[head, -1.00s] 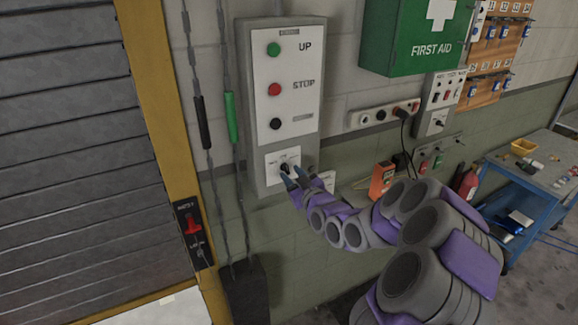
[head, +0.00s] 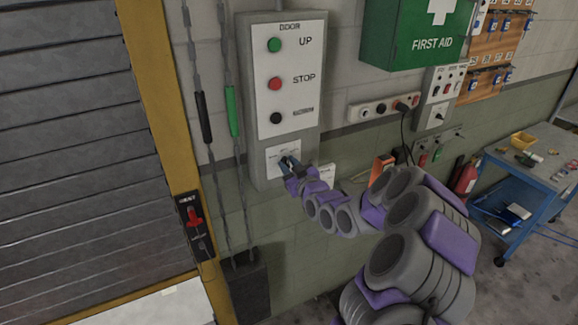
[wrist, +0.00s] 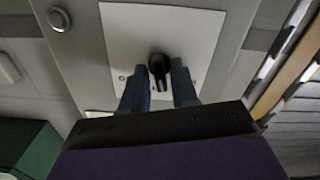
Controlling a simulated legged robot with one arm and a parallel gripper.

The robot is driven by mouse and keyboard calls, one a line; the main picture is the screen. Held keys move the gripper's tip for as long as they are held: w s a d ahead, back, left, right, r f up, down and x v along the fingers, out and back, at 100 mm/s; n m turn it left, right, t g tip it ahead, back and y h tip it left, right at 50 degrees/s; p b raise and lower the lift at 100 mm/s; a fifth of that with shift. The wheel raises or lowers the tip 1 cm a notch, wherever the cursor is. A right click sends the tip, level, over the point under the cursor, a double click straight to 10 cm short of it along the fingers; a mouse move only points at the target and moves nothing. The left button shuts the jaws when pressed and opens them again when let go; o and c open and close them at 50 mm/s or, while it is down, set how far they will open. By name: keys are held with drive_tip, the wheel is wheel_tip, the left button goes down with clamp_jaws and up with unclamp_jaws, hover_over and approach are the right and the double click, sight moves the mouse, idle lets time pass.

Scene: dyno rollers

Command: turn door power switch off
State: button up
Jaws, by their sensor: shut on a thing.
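The grey door control box (head: 313,140) hangs on the wall beside the shutter in the head view. Its upper plate has a green UP button (head: 274,45), a red STOP button (head: 275,84) and a black button (head: 277,118). A small white plate at the bottom bears the black rotary power switch (wrist: 157,64), which is mostly hidden by my fingers in the head view. My gripper (head: 289,163) is at this plate. In the wrist view my gripper (wrist: 160,75) has one blue finger on each side of the knob, shut on it. The plate's lettering is unreadable.
Hanging chains (head: 208,150) and a red-handled switch (head: 194,216) are left of the box. A socket strip (head: 362,113), a first aid cabinet (head: 415,30) and a blue cart (head: 545,195) are to the right.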

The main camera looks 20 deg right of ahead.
drive_tip(key=shift+m, duration=1.4)
clamp_jaws()
drive_tip(key=shift+d, duration=0.1)
drive_tip(key=o, duration=0.7)
unclamp_jaws()
drive_tip(key=s+b, duration=1.4)
drive_tip(key=s, duration=0.3)
drive_tip(key=shift+s+d, duration=0.15)
drive_tip(key=shift+d, duration=0.2)
